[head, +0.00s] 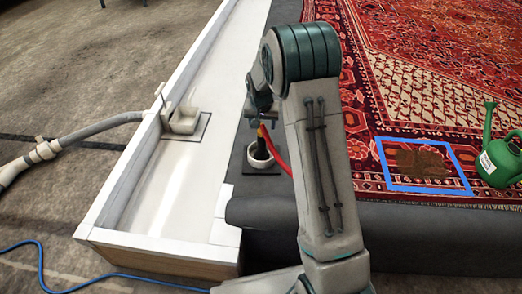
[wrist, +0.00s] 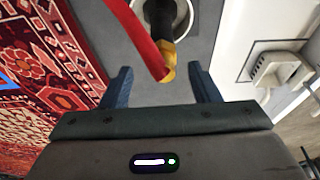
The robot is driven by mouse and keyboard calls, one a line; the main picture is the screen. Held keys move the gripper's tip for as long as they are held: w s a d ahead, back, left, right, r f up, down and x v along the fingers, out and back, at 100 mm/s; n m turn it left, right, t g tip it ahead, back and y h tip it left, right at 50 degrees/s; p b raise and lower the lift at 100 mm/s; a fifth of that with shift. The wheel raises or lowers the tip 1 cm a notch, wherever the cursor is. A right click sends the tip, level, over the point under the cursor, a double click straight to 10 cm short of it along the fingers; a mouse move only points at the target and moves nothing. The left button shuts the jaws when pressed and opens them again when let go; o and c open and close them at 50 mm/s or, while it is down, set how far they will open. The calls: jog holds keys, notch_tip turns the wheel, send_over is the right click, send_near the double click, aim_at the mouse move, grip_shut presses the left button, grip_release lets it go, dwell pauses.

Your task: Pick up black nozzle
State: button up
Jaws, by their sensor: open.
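The black nozzle (head: 261,150) stands in a round white holder (head: 262,165) on the dark grey surface beside the rug. A yellow fitting (wrist: 167,58) and a red hose (wrist: 138,38) join its upper end. In the wrist view the nozzle's dark body (wrist: 162,18) shows inside the white rim at the top edge, partly cut off. My gripper (wrist: 160,70) is open, with its two blue fingers spread apart. The yellow fitting appears between the fingertips in the picture. I cannot tell whether the fingers stand at its depth. In the head view my arm partly hides the gripper.
A white trough (head: 175,185) with a drain box (head: 184,121) and grey hose (head: 95,130) lies left. The red patterned rug (head: 440,60) lies right, with a blue-framed brown stain (head: 425,162) and green watering can (head: 497,158). A blue cable (head: 100,278) crosses the floor.

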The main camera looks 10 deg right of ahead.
aim_at(262, 132)
jog(key=shift+a+b+x, duration=0.15)
jog(key=shift+b+x, duration=0.65)
jog(key=shift+x, duration=0.8)
jog(key=shift+a+b+x, duration=0.1)
jog(key=shift+b+x, duration=0.65)
jog(key=shift+x, duration=0.8)
jog(key=shift+w+r, duration=0.1)
jog(key=shift+r, duration=0.05)
jog(key=c, duration=1.1)
